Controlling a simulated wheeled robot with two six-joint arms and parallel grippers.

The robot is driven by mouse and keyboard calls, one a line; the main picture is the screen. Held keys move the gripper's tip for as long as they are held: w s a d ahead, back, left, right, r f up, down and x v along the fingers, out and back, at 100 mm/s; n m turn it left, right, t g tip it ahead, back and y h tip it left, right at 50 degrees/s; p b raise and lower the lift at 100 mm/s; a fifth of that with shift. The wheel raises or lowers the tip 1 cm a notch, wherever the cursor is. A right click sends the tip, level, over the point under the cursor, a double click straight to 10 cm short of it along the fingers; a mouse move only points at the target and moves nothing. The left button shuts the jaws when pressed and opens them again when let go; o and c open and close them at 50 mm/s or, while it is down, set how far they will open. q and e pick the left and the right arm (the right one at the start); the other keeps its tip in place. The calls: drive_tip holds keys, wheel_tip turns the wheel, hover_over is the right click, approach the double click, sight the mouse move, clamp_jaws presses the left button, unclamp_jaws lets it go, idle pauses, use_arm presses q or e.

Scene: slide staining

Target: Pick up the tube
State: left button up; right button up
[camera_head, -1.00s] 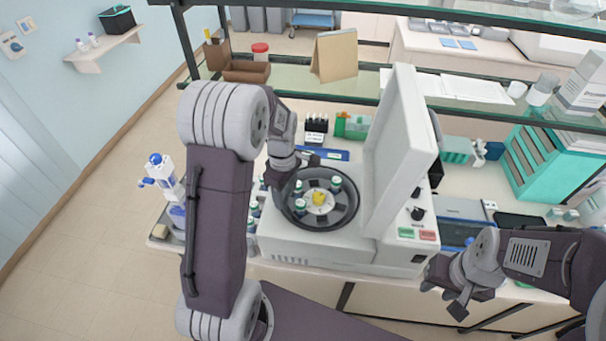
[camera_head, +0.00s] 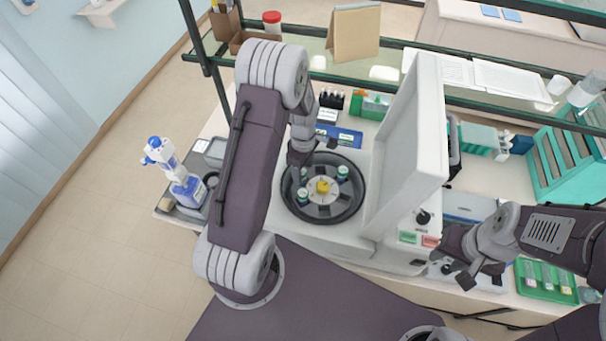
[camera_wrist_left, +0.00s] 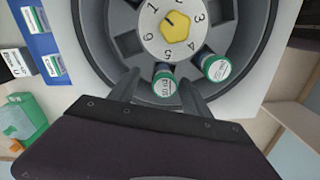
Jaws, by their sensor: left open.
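The centrifuge rotor (camera_head: 322,212) is a dark round bowl with a numbered disc and yellow hub (camera_head: 322,187), under a raised white lid (camera_head: 405,150). Green-capped tubes sit in its slots, one at right (camera_head: 342,172) and one at lower left (camera_head: 303,195). My left gripper (camera_head: 299,157) is over the rotor's upper left edge. A second tube (camera_wrist_left: 216,68) is just right of the fingers. My right gripper (camera_head: 460,274) looks open and empty at the front right.
A blue-capped bottle (camera_head: 160,155) stands at the left. A blue rack (camera_head: 340,135) and green boxes (camera_head: 370,105) are behind the centrifuge. A glass shelf crosses above the bench. A green tray (camera_head: 545,280) is at right.

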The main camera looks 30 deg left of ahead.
use_arm(q)
drive_tip(key=shift+s+f, duration=0.15)
drive_tip(key=shift+f, duration=0.4)
drive_tip(key=shift+s+f, duration=0.2)
drive_tip(key=shift+f, duration=0.15)
drive_tip(key=shift+s+f, duration=0.1)
drive_tip(key=shift+s, duration=0.1)
drive_tip(key=shift+w+f, duration=0.1)
drive_tip(key=shift+w, duration=0.2)
drive_tip(key=c, duration=1.1)
clamp_jaws()
drive_tip(key=shift+s, duration=0.1)
use_arm(e)
drive_tip(key=shift+s+r, duration=0.5)
drive_tip(key=shift+r, duration=0.15)
